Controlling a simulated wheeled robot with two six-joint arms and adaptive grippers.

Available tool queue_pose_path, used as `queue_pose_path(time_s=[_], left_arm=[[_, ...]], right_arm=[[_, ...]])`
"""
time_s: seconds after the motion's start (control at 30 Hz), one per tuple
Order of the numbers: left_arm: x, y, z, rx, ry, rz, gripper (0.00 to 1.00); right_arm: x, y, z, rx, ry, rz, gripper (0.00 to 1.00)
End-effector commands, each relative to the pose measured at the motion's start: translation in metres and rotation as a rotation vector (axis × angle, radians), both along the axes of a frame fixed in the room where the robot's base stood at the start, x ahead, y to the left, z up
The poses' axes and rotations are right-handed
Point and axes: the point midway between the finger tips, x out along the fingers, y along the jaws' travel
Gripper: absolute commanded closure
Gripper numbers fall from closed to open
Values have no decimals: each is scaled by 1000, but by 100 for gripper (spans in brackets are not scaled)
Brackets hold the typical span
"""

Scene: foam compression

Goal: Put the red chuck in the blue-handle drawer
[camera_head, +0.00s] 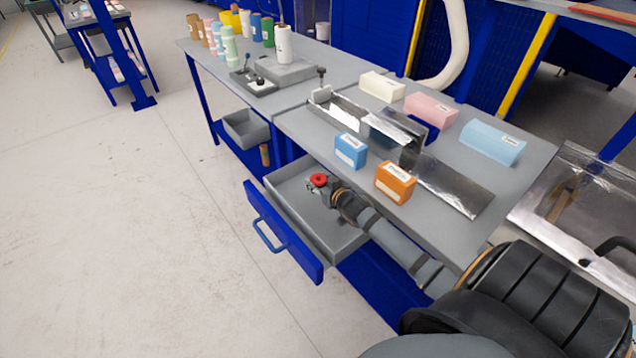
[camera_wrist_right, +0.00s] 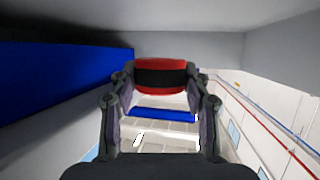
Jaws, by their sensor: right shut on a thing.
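The red chuck (camera_head: 319,179) is held in my right gripper (camera_head: 328,190), which reaches over the open blue-handle drawer from the right. In the right wrist view the chuck (camera_wrist_right: 160,76), red with a black band, sits between the two fingertips of the gripper (camera_wrist_right: 160,88). The drawer (camera_head: 318,232) is pulled out from under the workbench; its blue front carries a blue handle (camera_head: 268,236). Its grey floor looks bare where it shows. I cannot tell how far above the floor the chuck is. My left gripper is not in view.
On the workbench (camera_head: 455,235) above the drawer stand a blue box (camera_head: 350,150), an orange box (camera_head: 395,182) and metal pieces. White, pink and light blue boxes stand behind. Bottles stand on the bench at the back. The floor left of the drawer is clear.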

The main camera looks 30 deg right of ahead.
Motion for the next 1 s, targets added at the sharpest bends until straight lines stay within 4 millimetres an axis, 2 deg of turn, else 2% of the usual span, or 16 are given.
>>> queue_pose_path(time_s=[0.07,0.17,0.9,0.93,1.0], left_arm=[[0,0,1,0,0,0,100],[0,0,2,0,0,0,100],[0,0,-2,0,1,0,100],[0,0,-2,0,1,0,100],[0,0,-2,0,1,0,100]], right_arm=[[14,-1,2,3,-2,-2,85],[11,-1,-11,2,2,-1,85],[10,-1,-25,0,3,0,85],[10,-1,-26,0,4,0,48],[10,-1,-26,1,5,0,43]])
